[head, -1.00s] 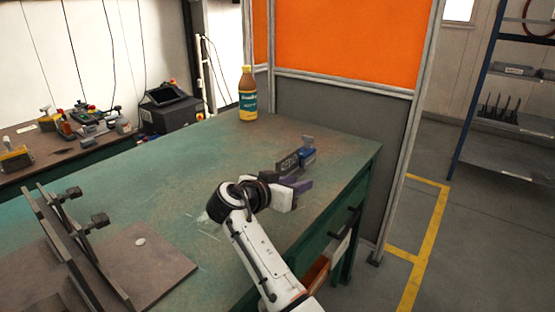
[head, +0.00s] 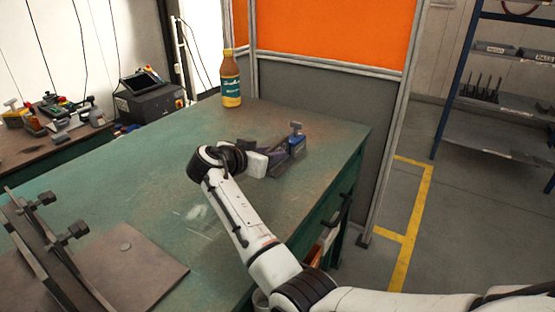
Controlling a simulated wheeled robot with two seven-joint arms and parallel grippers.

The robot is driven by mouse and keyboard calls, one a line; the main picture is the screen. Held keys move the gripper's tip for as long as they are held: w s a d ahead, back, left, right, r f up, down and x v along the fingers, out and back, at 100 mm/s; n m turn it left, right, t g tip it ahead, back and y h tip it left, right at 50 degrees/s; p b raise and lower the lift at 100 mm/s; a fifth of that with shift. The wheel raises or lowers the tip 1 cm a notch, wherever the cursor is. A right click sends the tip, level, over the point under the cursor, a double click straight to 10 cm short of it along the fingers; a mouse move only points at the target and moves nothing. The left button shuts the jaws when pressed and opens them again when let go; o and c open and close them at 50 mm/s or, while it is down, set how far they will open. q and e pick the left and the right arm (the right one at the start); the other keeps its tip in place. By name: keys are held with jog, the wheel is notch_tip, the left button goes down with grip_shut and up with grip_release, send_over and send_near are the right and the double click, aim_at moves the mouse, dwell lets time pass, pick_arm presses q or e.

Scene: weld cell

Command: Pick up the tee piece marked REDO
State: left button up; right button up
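A dark grey piece (head: 246,143) lies towards the right end of the green table, and my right wrist and gripper now cover most of it. A blue piece with a short upright grey post (head: 296,128) stands at its right end; I cannot tell whether the two are one part. No marking is readable on them now. My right gripper (head: 286,160) is low over the table at the near side of these pieces, its dark fingers pointing right. I cannot tell whether the fingers are apart or touch anything. My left gripper is out of view.
A bottle with an orange-brown body (head: 231,80) stands at the table's far edge, before the orange-and-grey screen (head: 330,35). A brown plate with a fixture (head: 150,272) lies at the near left. The middle of the green table (head: 130,190) is clear.

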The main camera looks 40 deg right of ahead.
jog(key=shift+w+d+f, duration=0.2)
jog(key=shift+d, duration=0.15)
jog(key=shift+c, duration=0.3)
grip_shut()
dwell(0.8)
jog(key=shift+r, duration=0.25)
